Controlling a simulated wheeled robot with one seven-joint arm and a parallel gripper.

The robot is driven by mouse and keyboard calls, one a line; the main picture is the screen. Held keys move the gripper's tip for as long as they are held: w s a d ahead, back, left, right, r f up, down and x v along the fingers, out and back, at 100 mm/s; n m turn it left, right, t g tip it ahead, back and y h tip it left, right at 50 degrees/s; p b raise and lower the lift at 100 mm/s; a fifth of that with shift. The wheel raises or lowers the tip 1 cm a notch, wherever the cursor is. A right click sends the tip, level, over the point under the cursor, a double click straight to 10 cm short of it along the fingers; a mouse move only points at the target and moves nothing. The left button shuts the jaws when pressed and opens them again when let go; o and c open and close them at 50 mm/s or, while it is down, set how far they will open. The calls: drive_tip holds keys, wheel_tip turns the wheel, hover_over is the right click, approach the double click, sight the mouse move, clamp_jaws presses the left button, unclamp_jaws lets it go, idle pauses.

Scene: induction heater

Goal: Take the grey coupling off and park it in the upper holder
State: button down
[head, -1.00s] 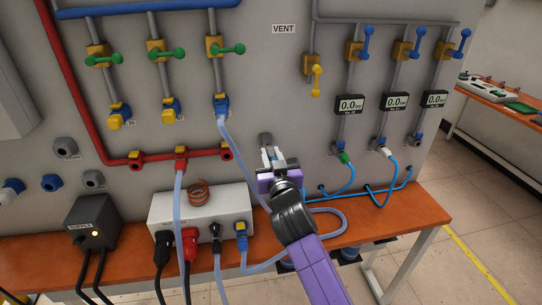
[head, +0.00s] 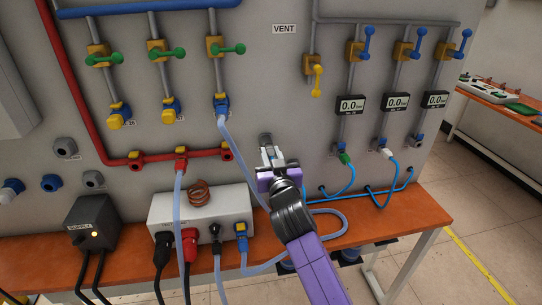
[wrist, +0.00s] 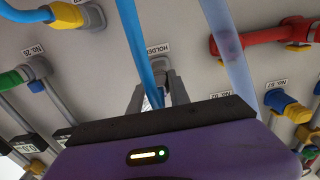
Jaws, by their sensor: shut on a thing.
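My gripper (head: 269,154) is in front of the grey wall panel, between the red pipe and the green coupling. It also shows in the wrist view (wrist: 157,95), with its grey fingers shut on the grey coupling. The coupling is mostly hidden between the fingers and behind the gripper body. A blue hose (wrist: 138,40) runs down to the space between the fingers. A grey holder (head: 265,139) sits on the panel just beyond the fingertips. A "HOLDER" label (wrist: 158,48) shows behind the fingers. I cannot tell whether the coupling touches the holder.
A pale translucent hose (wrist: 229,50) passes close to the right of the fingers in the wrist view. The red pipe (head: 203,155) ends left of my gripper. The green coupling (head: 346,158) and white coupling (head: 386,153) are to the right. A white box (head: 202,222) stands on the bench below.

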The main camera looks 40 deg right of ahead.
drive_tip(key=shift+w+d, duration=0.15)
drive_tip(key=shift+w, duration=0.05)
drive_tip(key=c, duration=1.1)
unclamp_jaws()
drive_tip(key=shift+c, duration=0.2)
drive_tip(key=shift+s+a, duration=0.2)
drive_tip(key=shift+s, duration=0.1)
drive_tip(key=b+v, duration=0.2)
drive_tip(key=v, duration=0.5)
